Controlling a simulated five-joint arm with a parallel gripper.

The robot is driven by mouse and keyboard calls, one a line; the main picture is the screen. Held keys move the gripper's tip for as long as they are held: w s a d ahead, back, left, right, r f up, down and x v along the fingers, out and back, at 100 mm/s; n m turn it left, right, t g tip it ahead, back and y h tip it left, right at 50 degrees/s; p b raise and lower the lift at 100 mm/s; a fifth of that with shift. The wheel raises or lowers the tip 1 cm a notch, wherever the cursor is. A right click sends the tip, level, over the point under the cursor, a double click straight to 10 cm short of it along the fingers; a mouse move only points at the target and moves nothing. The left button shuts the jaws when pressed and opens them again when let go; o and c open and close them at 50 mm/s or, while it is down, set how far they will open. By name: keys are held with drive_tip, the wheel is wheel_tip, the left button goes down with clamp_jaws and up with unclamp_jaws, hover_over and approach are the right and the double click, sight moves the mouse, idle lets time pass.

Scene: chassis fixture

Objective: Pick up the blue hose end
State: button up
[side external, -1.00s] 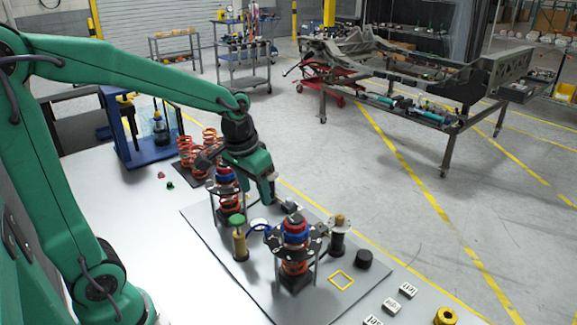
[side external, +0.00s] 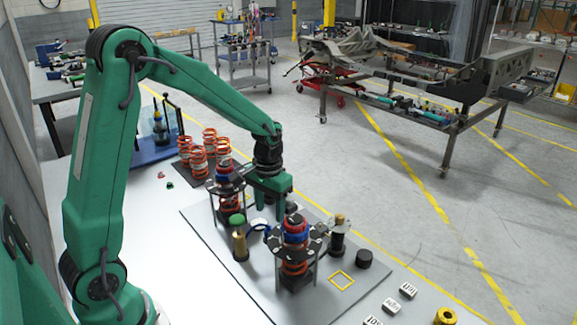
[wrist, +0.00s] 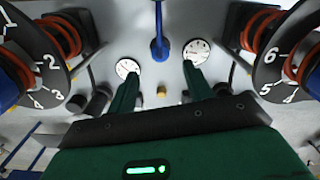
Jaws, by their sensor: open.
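The blue hose end (wrist: 158,48) shows in the wrist view at top centre, above and between my fingertips in the picture. In the side view my gripper (side external: 265,208) points down over the plate, behind the blue loop. The fingertips and the hose end look apart in the wrist view.
Two orange spring assemblies (side external: 296,250) (side external: 226,195) with numbered discs flank the work. Two white dials (wrist: 127,68) (wrist: 197,50) lie by my fingertips. The green-capped cylinder (side external: 239,240) and a dark cylinder (side external: 338,240) stand close by. The plate's front right has free room.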

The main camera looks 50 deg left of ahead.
sight(270, 228)
drive_tip(key=shift+f, duration=1.15)
drive_tip(key=shift+s+f, duration=0.15)
drive_tip(key=shift+f, duration=2.45)
drive_tip(key=c, duration=1.1)
drive_tip(key=shift+r, duration=0.1)
